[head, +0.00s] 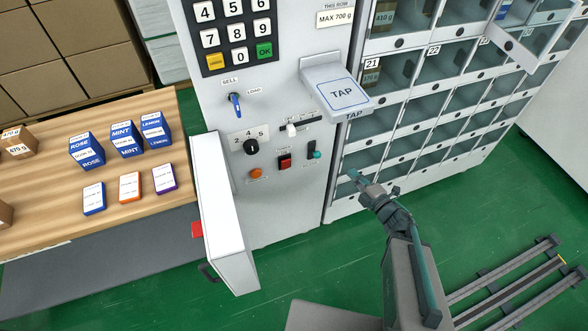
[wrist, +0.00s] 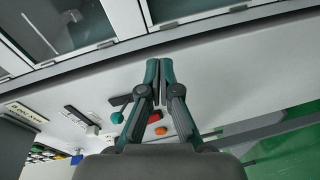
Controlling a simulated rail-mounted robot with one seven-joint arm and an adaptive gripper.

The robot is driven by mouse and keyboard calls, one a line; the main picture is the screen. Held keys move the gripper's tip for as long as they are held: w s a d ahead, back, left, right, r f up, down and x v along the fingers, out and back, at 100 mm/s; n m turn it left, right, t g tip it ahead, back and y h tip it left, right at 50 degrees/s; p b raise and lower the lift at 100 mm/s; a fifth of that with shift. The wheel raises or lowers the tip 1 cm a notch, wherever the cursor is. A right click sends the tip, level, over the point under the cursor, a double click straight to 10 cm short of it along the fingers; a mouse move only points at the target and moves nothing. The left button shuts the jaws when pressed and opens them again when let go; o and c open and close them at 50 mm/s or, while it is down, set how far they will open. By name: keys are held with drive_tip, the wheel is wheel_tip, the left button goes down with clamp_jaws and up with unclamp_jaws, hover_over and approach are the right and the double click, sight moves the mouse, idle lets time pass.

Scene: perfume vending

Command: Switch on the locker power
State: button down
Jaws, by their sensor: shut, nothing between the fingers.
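The control panel (head: 290,205) carries a red rocker switch (head: 285,162), a lever with a teal tip (head: 314,154) in a dark slot, and an orange button (head: 255,173). Their small labels are too small to read, so I cannot tell which one is the locker power. My gripper (head: 354,176) is shut and empty, right of and a little below the teal lever, in front of the locker cells. In the wrist view the shut fingertips (wrist: 159,64) point past the panel; the teal tip (wrist: 117,117) and red switch (wrist: 153,117) show beside and behind the fingers.
A white slider (head: 291,130), black selector knob (head: 251,147) and blue SELL/LOAD toggle (head: 236,105) sit nearby. The TAP reader (head: 335,88) juts out above. An open white door (head: 224,215) sticks out at left. Locker cells (head: 440,120) fill the right; one door up there is open.

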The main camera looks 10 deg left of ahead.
drive_tip(key=s+a+r+n+g+y, duration=0.2)
drive_tip(key=s+a+n+g+y, duration=0.1)
drive_tip(key=s+n+g+y, duration=0.1)
drive_tip(key=s+a+r+n+g+y, duration=0.3)
drive_tip(key=s+n+g+y, duration=0.1)
drive_tip(key=s+n, duration=0.3)
drive_tip(key=shift+s+a+r+g, duration=0.15)
drive_tip(key=shift+s+a+g, duration=0.2)
drive_tip(key=shift+s+g, duration=0.15)
drive_tip(key=shift+a, duration=0.1)
drive_tip(key=p, duration=0.3)
approach(282, 164)
drive_tip(key=s+a, duration=0.2)
drive_tip(key=a, duration=0.1)
drive_tip(key=shift+w+a+r+p, duration=0.2)
drive_tip(key=shift+w+a+r, duration=0.05)
drive_tip(key=shift+w+a, duration=0.5)
drive_tip(key=shift+w+a+r+p, duration=0.15)
drive_tip(key=shift+w+a+r, duration=0.05)
drive_tip(key=shift+w+a, duration=0.6)
